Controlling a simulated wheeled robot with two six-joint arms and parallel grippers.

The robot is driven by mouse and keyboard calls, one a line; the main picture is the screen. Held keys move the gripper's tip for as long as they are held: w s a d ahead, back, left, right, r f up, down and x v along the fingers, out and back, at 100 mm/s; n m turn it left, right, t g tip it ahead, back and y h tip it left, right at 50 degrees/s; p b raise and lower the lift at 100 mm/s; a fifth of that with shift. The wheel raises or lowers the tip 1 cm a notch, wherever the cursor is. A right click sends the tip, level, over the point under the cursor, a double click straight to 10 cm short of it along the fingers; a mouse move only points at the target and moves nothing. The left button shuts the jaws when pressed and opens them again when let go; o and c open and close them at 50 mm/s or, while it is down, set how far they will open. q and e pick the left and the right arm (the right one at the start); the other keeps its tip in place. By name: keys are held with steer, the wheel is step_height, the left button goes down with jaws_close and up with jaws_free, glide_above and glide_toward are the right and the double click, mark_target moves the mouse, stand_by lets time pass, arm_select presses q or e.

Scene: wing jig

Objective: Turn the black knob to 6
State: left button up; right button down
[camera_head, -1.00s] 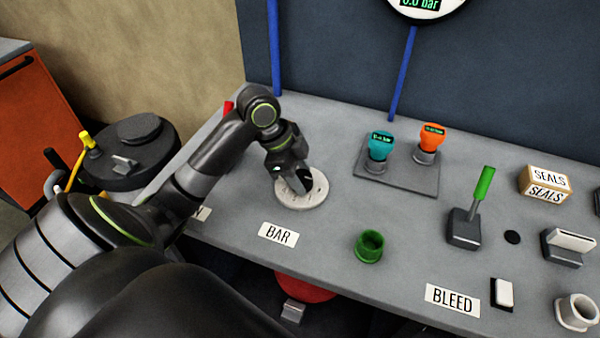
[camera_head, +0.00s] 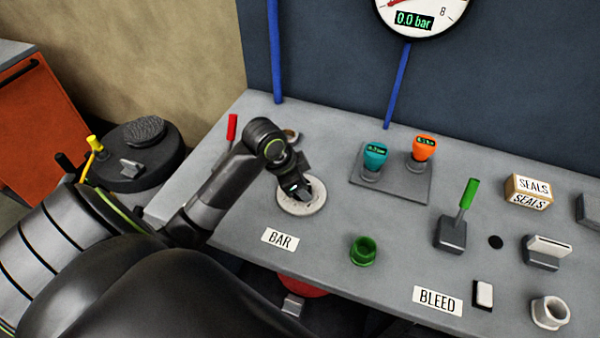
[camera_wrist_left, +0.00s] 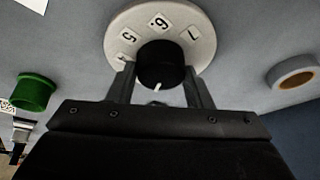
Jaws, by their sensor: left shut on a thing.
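In the left wrist view the numbers 5, 6 and 7 show on the far part of the dial (camera_wrist_left: 198,50). A white mark (camera_wrist_left: 157,87) shows at the knob's near edge, on the side away from those numbers. The gauge (camera_head: 420,15) reads 0.0 bar. My right gripper is not in view.
A red lever (camera_head: 232,127) and a small ring (camera_head: 290,135) are behind my left arm. A green cup (camera_head: 363,251) stands to the dial's right. The teal knob (camera_head: 375,155) and orange knob (camera_head: 424,148) share a plate behind. The green-handled lever (camera_head: 468,194) is farther right.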

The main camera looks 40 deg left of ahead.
arm_select(q)
steer(key=n+y+p, duration=0.1)
steer(key=n+p, duration=0.1)
steer(key=p, duration=0.1)
steer(key=shift+d+r, duration=0.1)
steer(key=shift+r, duration=0.1)
steer(key=shift+f+n+p, duration=0.15)
steer(key=shift+n+p, duration=0.3)
steer(key=shift+n, duration=0.25)
steer(key=shift+t, duration=0.3)
steer(key=o, duration=1)
steer(key=p+v, duration=0.1)
steer(key=v, duration=1.6)
steer(key=shift+d+r+p, duration=0.15)
steer(key=shift+r+p, duration=0.05)
steer(key=shift+p, duration=0.1)
